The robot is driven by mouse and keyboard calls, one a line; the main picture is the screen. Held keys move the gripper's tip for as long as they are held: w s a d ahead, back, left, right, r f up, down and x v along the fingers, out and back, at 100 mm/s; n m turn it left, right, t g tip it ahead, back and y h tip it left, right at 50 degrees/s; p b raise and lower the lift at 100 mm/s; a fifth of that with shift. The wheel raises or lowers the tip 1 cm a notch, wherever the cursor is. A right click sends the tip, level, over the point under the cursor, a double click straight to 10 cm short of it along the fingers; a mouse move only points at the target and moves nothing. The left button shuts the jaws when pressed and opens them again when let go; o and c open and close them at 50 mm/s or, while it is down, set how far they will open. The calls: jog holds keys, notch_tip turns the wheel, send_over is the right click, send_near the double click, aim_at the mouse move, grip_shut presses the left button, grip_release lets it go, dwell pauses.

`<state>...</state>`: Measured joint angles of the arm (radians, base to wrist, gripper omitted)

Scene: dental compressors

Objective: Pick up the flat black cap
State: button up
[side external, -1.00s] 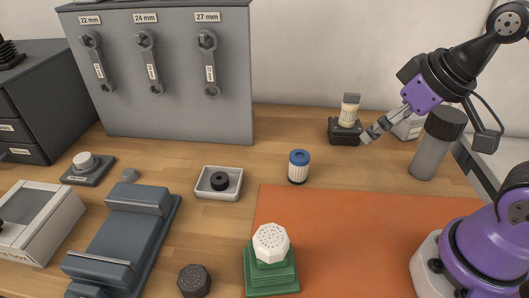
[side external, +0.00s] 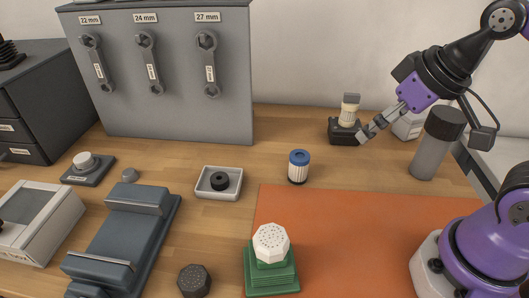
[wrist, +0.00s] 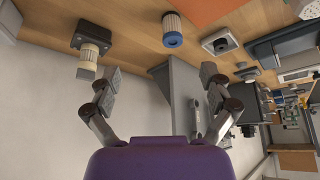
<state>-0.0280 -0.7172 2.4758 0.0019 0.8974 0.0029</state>
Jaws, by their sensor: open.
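A low round black piece with a dark centre (side external: 220,181) lies in a small white tray (side external: 205,194) near the middle of the table. A dark, many-sided cap with small holes in its top (side external: 194,280) stands on the wood at the front edge of the side view. I cannot tell for sure which of the two is the flat black cap. My gripper (side external: 369,131) is open and empty, high at the right, far from both. In the wrist view its fingers (wrist: 158,77) are spread apart, and the white tray (wrist: 220,43) shows beyond them.
A blue-topped filter (side external: 298,167) stands right of the tray. A cream filter on a black block (side external: 345,131) is close to my gripper in the picture. A grey cylinder (side external: 436,145), a green stand with white cap (side external: 271,271) and a grey wrench panel (side external: 180,105) stand around.

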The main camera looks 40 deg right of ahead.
jog(key=w+a+n+y, duration=0.1)
jog(key=w+a+n, duration=0.15)
jog(key=a, duration=0.25)
jog(key=n+g+y, duration=0.1)
jog(key=n+g, duration=0.2)
jog(key=n, duration=0.3)
send_near(194, 277)
jog(key=x, duration=0.3)
jog(key=shift+s+d+f, duration=0.1)
jog(key=shift+s+f, duration=0.05)
jog(key=shift+f, duration=0.05)
jog(key=x, duration=0.6)
jog(key=shift+w, duration=0.2)
jog(key=c, duration=1.2)
